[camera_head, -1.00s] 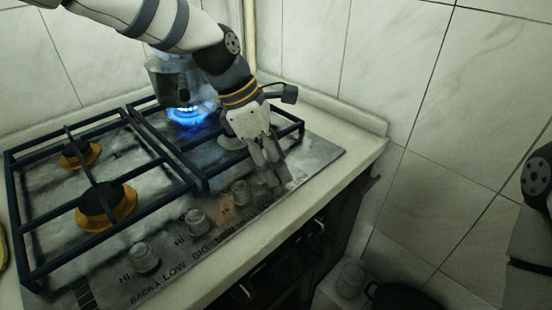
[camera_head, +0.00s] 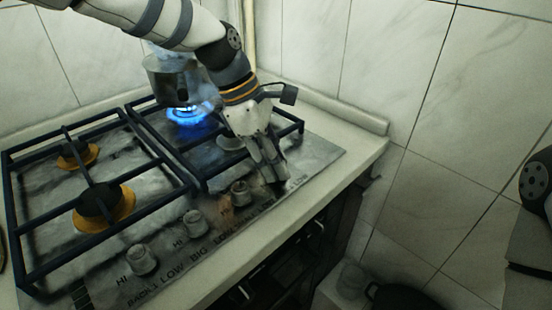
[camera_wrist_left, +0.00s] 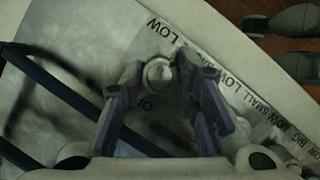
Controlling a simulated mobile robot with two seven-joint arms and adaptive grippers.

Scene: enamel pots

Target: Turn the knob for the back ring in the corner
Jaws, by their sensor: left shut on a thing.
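The stove (camera_head: 150,165) has a row of pale knobs along its front panel. My left gripper (camera_head: 272,177) reaches down to the right end of that row, at the panel's corner. In the left wrist view, its two fingers (camera_wrist_left: 158,76) are shut around a round pale knob (camera_wrist_left: 158,73), with LOW and OFF lettering beside it. In the head view, the fingers hide this knob. The back ring in the corner (camera_head: 188,115) burns with a blue flame under a metal pot (camera_head: 172,82). My right gripper is not in view.
Three other knobs stand to the left: the nearest (camera_head: 240,192), a middle one (camera_head: 195,223) and a far-left one (camera_head: 142,260). Dark pan supports (camera_head: 165,150) rise behind the panel. A tiled wall (camera_head: 420,90) stands to the right.

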